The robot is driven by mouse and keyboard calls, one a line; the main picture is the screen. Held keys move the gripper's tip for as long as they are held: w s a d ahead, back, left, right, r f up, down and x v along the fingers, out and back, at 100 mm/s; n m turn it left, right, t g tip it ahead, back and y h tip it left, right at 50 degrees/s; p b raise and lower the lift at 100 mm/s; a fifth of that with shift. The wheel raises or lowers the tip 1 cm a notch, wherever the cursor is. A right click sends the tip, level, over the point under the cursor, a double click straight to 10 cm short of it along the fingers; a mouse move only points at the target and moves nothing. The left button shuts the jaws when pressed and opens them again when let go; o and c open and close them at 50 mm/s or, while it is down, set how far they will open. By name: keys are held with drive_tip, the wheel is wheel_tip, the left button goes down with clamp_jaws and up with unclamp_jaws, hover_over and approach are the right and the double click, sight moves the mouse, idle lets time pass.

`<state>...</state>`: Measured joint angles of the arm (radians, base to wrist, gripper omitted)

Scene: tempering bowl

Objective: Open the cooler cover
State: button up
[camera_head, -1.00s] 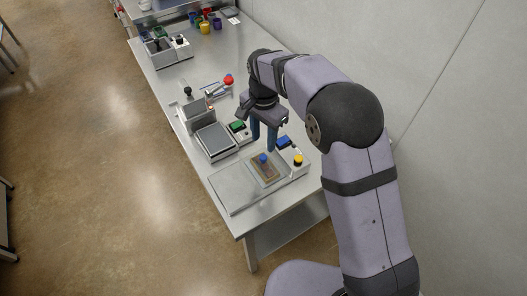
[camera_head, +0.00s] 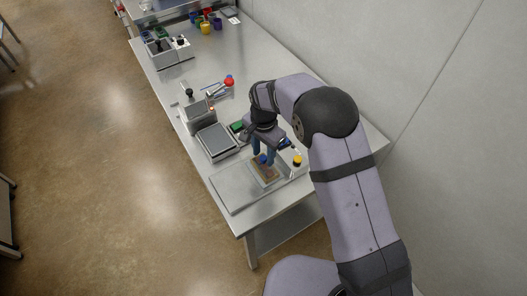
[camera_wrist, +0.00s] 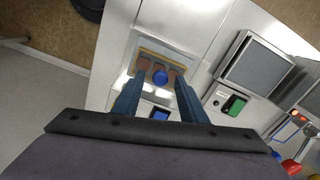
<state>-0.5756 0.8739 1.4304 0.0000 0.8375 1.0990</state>
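The cooler cover (camera_head: 262,174) looks like a small see-through panel with brown pieces visible under it, set in a flat metal plate at the near end of the bench. It also shows in the wrist view (camera_wrist: 178,58). Its blue round knob (camera_wrist: 160,77) is near the middle of that view. My gripper (camera_head: 264,157) is just above the cover. Its two blue fingers (camera_wrist: 158,88) are apart, one on each side of the knob in the wrist view. I cannot tell whether they touch it.
A blue switch (camera_wrist: 159,114) and a yellow-topped knob (camera_head: 297,160) stand beside the cover. A grey-topped box (camera_head: 216,141) and green button (camera_head: 236,126) are farther along. The plate left of the cover (camera_head: 232,187) is bare. A wall rises on the right.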

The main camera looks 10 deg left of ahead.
drive_tip(key=shift+c, duration=0.5)
clamp_jaws()
drive_tip(key=s+a+b, duration=0.1)
drive_tip(key=s+a, duration=0.7)
drive_tip(key=shift+o, duration=0.5)
unclamp_jaws()
drive_tip(key=shift+r, duration=0.15)
wheel_tip(320, 180, up, 7)
drive_tip(key=b, duration=0.2)
drive_tip(key=shift+b, duration=0.3)
drive_tip(key=shift+r, duration=0.1)
